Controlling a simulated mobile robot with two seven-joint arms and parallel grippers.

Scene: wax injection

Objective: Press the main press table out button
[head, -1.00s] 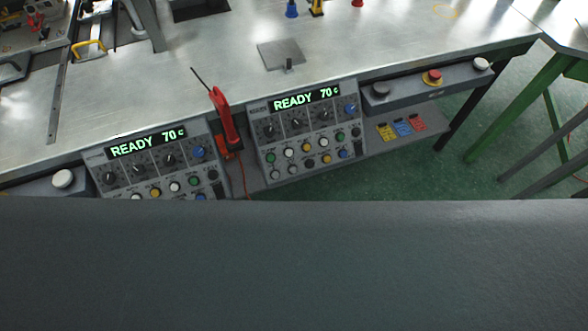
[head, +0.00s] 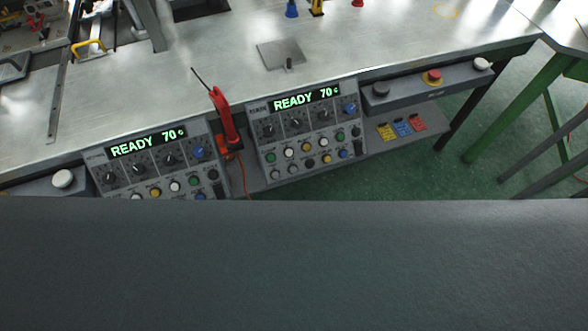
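Two control panels sit on the front of the metal table in the head view. The left panel (head: 117,173) and the right panel (head: 256,122) each show a green "READY 70" display. Each has a row of black knobs with a blue one, and rows of coloured buttons below. Labels are too small to read, so I cannot tell which is the main press table out button. The lower edge of the left panel is hidden behind a dark grey surface. Neither of my grippers is in view.
A red-handled tool (head: 222,112) stands between the panels. A grey box (head: 408,93) on the right carries a red button (head: 433,76), a black button and a white button (head: 482,64). Another white button (head: 63,178) is at left. The metal table (head: 330,45) has free room.

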